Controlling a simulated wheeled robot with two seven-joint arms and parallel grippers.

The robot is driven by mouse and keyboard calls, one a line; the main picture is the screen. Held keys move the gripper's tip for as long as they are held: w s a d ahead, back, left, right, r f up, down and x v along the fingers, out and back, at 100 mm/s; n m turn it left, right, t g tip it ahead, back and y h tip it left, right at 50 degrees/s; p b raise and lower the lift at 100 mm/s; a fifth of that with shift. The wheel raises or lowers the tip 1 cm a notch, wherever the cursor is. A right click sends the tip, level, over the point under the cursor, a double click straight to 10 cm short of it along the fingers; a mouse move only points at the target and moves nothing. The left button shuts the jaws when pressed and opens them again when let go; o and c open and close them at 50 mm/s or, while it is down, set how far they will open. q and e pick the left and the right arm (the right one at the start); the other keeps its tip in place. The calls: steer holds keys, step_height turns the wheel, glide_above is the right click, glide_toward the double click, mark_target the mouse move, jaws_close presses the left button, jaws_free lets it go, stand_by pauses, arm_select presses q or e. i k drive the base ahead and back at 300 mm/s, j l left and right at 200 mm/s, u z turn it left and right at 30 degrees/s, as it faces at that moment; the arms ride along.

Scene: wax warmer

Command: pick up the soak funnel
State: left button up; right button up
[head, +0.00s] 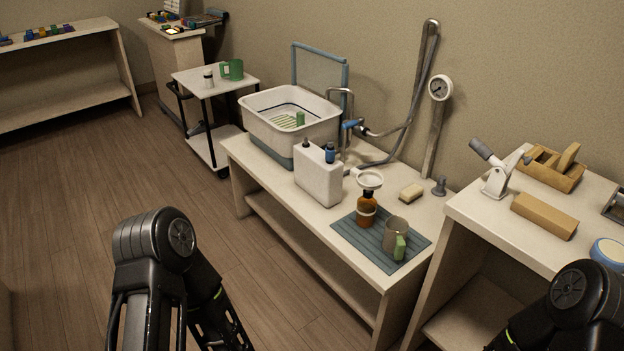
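A white funnel (370,180) with a wide round rim and a small side handle sits on top of an amber bottle (367,211). The bottle stands upright at the back edge of a blue-grey ribbed mat (351,238) on the low bench (300,215). I cannot tell how far the funnel's spout goes into the bottle. My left arm shows at the lower left and my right arm at the lower right, both well apart from the funnel. Neither gripper's fingers are in the picture.
A grey-brown cup with a green handle (397,237) stands right of the bottle. A white canister (318,177) stands to its left, a soap bar (412,192) to its right. Behind are a white basin (270,118) and hose. A higher bench (490,218) stands right.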

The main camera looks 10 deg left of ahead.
mark_target(369, 181)
steer(key=j+z, duration=0.45)
steer(key=k+j+z, duration=0.1)
steer(key=j+z, duration=0.3)
steer(key=j, duration=0.1)
